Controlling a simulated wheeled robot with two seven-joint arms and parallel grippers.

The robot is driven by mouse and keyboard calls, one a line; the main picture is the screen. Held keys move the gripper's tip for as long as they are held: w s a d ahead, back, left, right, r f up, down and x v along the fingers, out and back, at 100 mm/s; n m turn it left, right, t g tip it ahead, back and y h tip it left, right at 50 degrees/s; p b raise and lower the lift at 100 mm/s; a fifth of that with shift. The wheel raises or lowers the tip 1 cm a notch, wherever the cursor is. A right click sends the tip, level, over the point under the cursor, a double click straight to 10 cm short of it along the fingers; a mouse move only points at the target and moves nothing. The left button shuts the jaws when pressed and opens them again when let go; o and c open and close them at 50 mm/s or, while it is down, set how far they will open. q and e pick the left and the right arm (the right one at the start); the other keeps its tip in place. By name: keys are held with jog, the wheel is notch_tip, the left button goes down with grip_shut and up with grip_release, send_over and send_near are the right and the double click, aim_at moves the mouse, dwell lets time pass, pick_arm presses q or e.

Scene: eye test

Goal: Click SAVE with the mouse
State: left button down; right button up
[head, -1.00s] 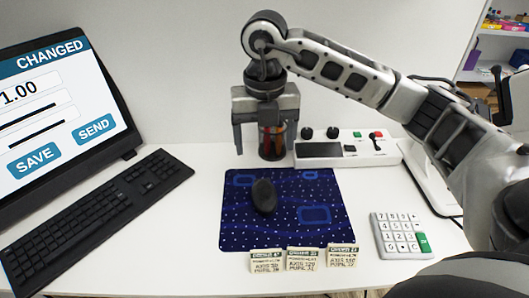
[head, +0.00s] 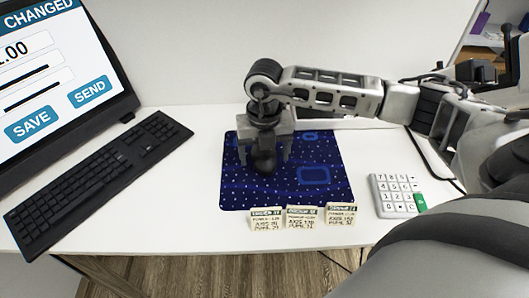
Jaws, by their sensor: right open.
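The dark mouse (head: 264,163) sits on the blue patterned mat (head: 238,197). My right gripper (head: 265,157) is over the mouse, pointing down, with one open finger on either side of it. I cannot tell whether the fingers touch the mouse. The upper part of the mouse is hidden under the gripper. The screen (head: 45,85) at the left shows a CHANGED header, a blue SAVE button (head: 31,124) and a blue SEND button (head: 90,92) to its right. No pointer is visible on it. My left gripper is out of view.
A black keyboard (head: 95,185) lies left of the mat. Several small printed cards, one of them the middle card (head: 301,217), stand along the mat's front edge. A white keypad (head: 393,194) lies to the right. My right arm covers most of the area behind the mat.

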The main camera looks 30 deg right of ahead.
jog(key=shift+f, duration=0.15)
jog(key=c, duration=1.1)
jog(key=shift+s+a, duration=0.1)
jog(key=shift+s, duration=0.05)
